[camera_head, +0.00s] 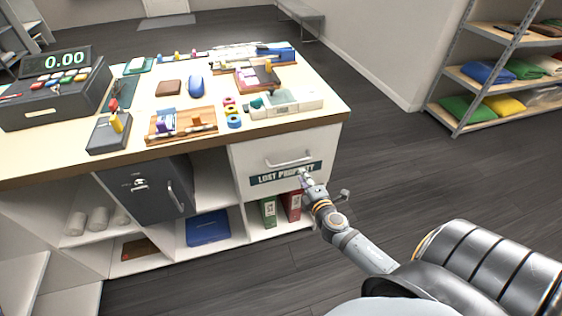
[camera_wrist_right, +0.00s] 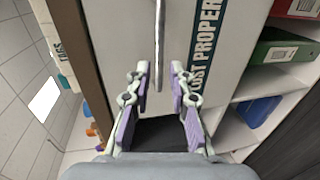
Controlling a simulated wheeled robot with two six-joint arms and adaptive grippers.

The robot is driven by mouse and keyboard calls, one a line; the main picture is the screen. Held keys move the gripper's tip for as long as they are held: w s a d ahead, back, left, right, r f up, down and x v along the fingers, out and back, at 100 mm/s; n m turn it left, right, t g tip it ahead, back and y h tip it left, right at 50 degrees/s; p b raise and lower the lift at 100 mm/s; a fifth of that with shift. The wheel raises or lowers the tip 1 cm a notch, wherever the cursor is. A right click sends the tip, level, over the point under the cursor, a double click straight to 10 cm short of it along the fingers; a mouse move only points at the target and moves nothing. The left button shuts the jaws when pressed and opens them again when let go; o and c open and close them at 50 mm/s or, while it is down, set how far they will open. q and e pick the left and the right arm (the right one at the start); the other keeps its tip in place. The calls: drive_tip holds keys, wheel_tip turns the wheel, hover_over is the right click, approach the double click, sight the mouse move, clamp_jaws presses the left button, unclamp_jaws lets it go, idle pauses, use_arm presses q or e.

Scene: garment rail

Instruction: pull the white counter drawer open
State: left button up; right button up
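The white counter drawer (camera_head: 250,161) is at the right end of the counter and looks shut, its front flush below the worktop. It carries a metal bar handle (camera_head: 289,159) and a dark "LOST PROPERTY" label (camera_head: 262,179). My right gripper (camera_head: 306,178) is in front of the drawer, near the label's right end and below the handle. In the right wrist view my right gripper (camera_wrist_right: 160,70) is open, its purple-padded fingers apart. The handle (camera_wrist_right: 159,45) points down the gap between the fingertips; I cannot tell how far it is from them. My left gripper is not in view.
A dark grey locked door (camera_head: 148,192) is left of the drawer. Open shelves below hold a blue box (camera_head: 208,228) and green and red binders (camera_head: 291,205). The worktop (camera_head: 335,107) holds trays and a till. The floor at right is clear.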

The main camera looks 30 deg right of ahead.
sight(294, 162)
drive_tip(key=x, duration=1)
drive_tip(key=shift+w+d+p, duration=0.1)
drive_tip(key=shift+w+p, duration=0.05)
drive_tip(key=shift+p, duration=0.15)
clamp_jaws()
